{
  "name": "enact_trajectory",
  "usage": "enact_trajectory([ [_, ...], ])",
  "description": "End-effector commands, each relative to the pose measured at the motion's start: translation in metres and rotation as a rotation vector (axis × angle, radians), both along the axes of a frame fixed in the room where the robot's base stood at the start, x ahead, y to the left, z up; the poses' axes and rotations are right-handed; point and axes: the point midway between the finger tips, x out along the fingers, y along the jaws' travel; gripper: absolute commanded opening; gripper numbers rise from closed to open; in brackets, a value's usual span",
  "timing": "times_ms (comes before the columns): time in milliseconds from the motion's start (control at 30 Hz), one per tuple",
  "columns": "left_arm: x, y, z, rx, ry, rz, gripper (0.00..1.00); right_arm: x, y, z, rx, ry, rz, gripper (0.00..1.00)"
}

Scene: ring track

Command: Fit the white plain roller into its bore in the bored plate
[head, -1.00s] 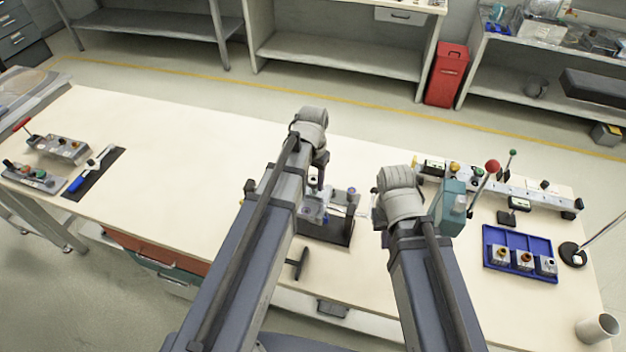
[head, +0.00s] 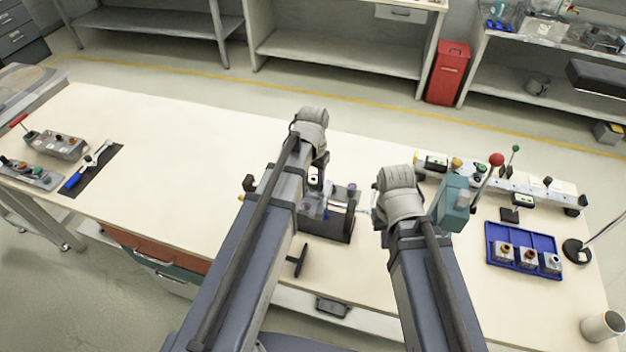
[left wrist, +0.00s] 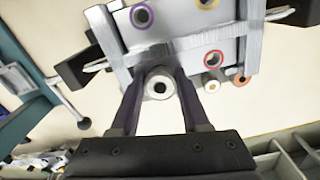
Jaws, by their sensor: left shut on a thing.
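The white plain roller (left wrist: 159,84) is in my left gripper (left wrist: 158,88), end-on in the left wrist view, with a dark hole at its centre. The two dark fingers are shut on its sides. The bored plate (left wrist: 185,45) lies just beyond it, with purple, yellow and red ringed bores showing. The roller overlaps the plate's near edge in this view; I cannot tell whether they touch. In the head view the plate fixture (head: 333,229) is partly hidden by my left arm, with my left gripper (head: 316,180) above it. My right arm is right of the fixture; its fingers cannot be made out.
A blue tray (head: 544,242) with several small blocks lies at right. A rail device with a red-knobbed lever (head: 496,160) stands behind it, beside a teal block (head: 453,205). A cup (head: 603,327) is at the front right corner. The table's left middle is clear.

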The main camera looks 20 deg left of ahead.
Motion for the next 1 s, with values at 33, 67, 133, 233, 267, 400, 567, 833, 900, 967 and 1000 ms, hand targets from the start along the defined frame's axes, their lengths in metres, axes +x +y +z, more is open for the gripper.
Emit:
enact_trajectory([
  [33, 0.0001, 0.0000, -0.0025, 0.000, 0.000, 0.000, 0.00, 0.0001, 0.0000, -0.0025, 0.000, 0.000, 0.000, 0.00],
  [67, 0.0001, 0.0000, -0.0032, 0.000, 0.000, 0.000, 0.00, 0.0000, 0.0000, -0.0032, 0.000, 0.000, 0.000, 0.00],
  [133, 0.0000, 0.0000, -0.0049, 0.000, 0.000, 0.000, 0.00, 0.0000, 0.0000, -0.0049, 0.000, 0.000, 0.000, 0.00],
  [233, 0.0000, 0.0000, -0.0046, 0.000, 0.000, 0.000, 0.50, 0.0000, 0.0000, -0.0046, 0.000, 0.000, 0.000, 0.00],
  [267, 0.0000, -0.0001, -0.0045, 0.000, 0.000, 0.000, 0.54, 0.0000, 0.0000, -0.0045, 0.000, 0.000, 0.000, 0.00],
  [400, -0.0002, -0.0004, -0.0045, -0.001, 0.000, 0.000, 0.69, 0.0000, 0.0000, -0.0045, 0.000, 0.000, 0.000, 0.00],
  [567, -0.0004, -0.0012, -0.0046, -0.003, 0.001, -0.001, 0.81, 0.0000, 0.0000, -0.0045, 0.000, 0.000, 0.000, 0.00],
  [833, -0.0009, -0.0026, -0.0047, -0.006, 0.002, -0.003, 0.81, 0.0000, 0.0000, -0.0046, 0.000, 0.000, 0.000, 0.00],
  [900, -0.0010, -0.0028, -0.0047, -0.006, 0.002, -0.003, 0.81, 0.0000, 0.0001, -0.0047, 0.000, 0.000, -0.001, 0.00],
  [967, -0.0011, -0.0028, -0.0044, -0.006, 0.002, -0.003, 0.81, 0.0000, 0.0000, -0.0044, 0.000, 0.000, -0.001, 0.00],
  [1000, -0.0011, -0.0029, -0.0037, -0.006, 0.002, -0.004, 0.81, 0.0000, -0.0001, -0.0037, 0.000, 0.000, -0.001, 0.00],
])
